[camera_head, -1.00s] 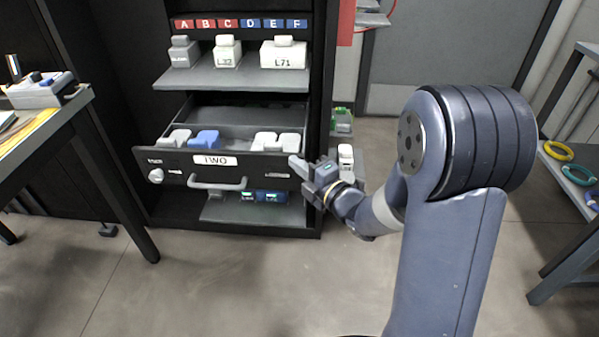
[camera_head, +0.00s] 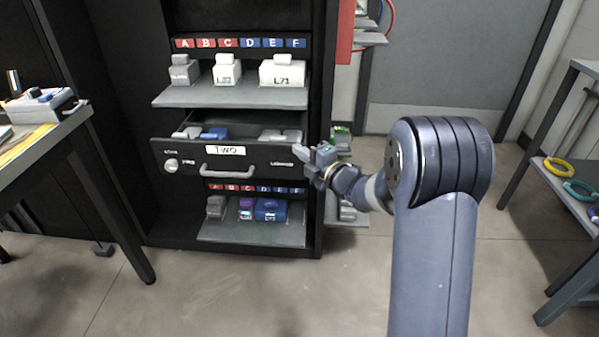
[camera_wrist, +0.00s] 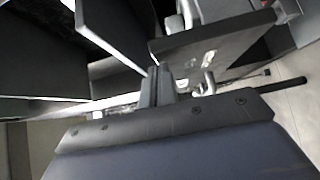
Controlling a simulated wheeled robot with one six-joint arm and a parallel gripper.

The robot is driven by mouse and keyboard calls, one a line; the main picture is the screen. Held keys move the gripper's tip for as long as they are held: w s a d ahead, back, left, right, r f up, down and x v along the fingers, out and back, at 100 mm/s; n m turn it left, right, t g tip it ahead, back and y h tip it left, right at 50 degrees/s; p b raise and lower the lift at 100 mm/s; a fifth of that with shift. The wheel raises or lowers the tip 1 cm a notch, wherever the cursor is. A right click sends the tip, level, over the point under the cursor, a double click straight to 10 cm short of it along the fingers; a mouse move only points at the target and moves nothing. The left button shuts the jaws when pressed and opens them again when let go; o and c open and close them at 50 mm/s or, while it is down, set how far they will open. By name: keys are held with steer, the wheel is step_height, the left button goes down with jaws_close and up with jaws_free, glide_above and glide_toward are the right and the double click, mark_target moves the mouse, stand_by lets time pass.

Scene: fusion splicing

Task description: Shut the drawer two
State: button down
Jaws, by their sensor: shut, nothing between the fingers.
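Drawer two is a dark drawer with a white "TWO" label (camera_head: 226,150) and a pale bar handle (camera_head: 229,173) on its front (camera_head: 260,157). It stands partly out of the black cabinet, with a narrow strip of its inside showing. White and blue blocks (camera_head: 214,133) lie in it. My gripper (camera_head: 303,157) is at the right end of the drawer front, fingers toward it. Whether they touch is hard to tell. In the wrist view the shut, empty fingers (camera_wrist: 158,84) are beside the tilted drawer front (camera_wrist: 225,42), with the handle (camera_wrist: 207,84) to their right.
A shelf (camera_head: 180,97) with pale boxes is above the drawer, and a lower shelf (camera_head: 250,232) holds more boxes. A workbench (camera_head: 75,122) stands left. The floor in front is clear.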

steer(key=w, duration=0.4)
steer(key=w+p, duration=0.1)
steer(key=w, duration=0.3)
steer(key=w+d, duration=0.1)
steer(key=w, duration=0.3)
steer(key=shift+w+p, duration=0.1)
steer(key=shift+p, duration=0.25)
steer(key=shift+a, duration=0.1)
